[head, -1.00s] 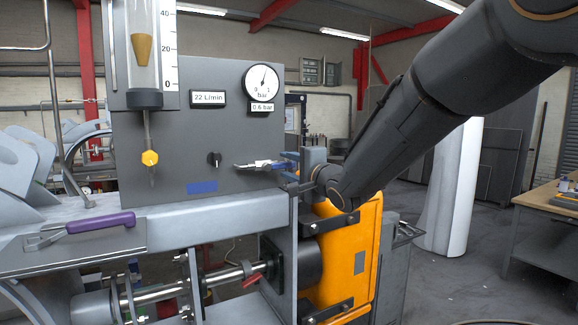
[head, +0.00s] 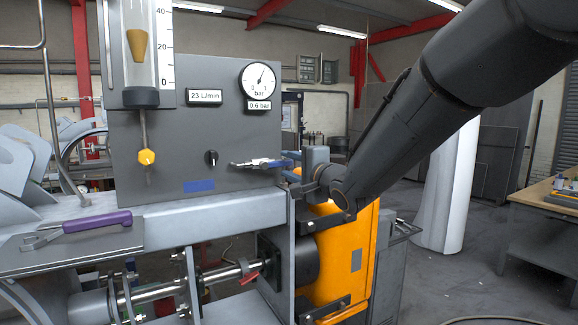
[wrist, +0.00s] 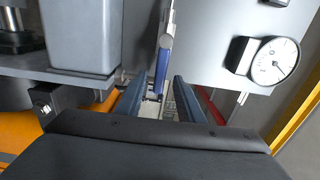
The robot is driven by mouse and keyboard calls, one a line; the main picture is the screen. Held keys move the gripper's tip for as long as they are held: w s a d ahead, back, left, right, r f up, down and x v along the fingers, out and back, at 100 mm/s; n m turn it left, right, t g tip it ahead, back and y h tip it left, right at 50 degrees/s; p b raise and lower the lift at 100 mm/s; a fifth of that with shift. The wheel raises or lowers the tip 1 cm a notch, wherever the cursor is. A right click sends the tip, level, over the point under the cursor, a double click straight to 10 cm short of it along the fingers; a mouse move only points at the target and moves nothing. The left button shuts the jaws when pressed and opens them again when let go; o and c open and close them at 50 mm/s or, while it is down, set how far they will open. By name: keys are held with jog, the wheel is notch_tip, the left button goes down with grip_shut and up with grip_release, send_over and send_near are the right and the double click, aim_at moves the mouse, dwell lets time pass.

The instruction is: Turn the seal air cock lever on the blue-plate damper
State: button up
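The blue plate (head: 200,186) is on the lower part of a grey upright panel (head: 130,180). The seal air cock lever (head: 270,163), with a blue handle, is at the panel's right side; it also shows in the wrist view (wrist: 162,66). My gripper (head: 285,165) reaches in from the right at the lever's height. In the wrist view my gripper (wrist: 157,88) has its two blue fingers apart, with the handle's end in line with the gap between them. A space shows on both sides of the handle. I cannot tell how far it reaches between the fingers.
The panel carries a flow tube (head: 140,45), a yellow knob (head: 147,157), a black knob (head: 211,157), a gauge (head: 258,80) and a 23 L/min display (head: 204,96). A purple-handled tool (head: 95,222) lies on a ledge at left. An orange housing (head: 350,260) stands below my gripper.

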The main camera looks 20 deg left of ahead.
jog(key=v, duration=0.6)
dwell(0.5)
dwell(0.3)
jog(key=w+d+f+n+g+h+b, duration=0.2)
jog(key=d+f+h+b, duration=0.65)
jog(key=d+f, duration=1.8)
jog(key=s+d+f+n+g+h+b, duration=0.1)
jog(key=s+d+f+g, duration=0.3)
jog(key=s+d+f, duration=0.4)
jog(key=s+d+f+n+g+h+b, duration=0.2)
jog(key=s+d+f+n+g+h, duration=0.2)
jog(key=s+d+f, duration=0.4)
jog(key=s+d, duration=0.1)
jog(key=s, duration=0.5)
jog(key=shift+s+d+n, duration=0.15)
jog(key=shift+s+n, duration=0.05)
jog(key=shift+n, duration=0.1)
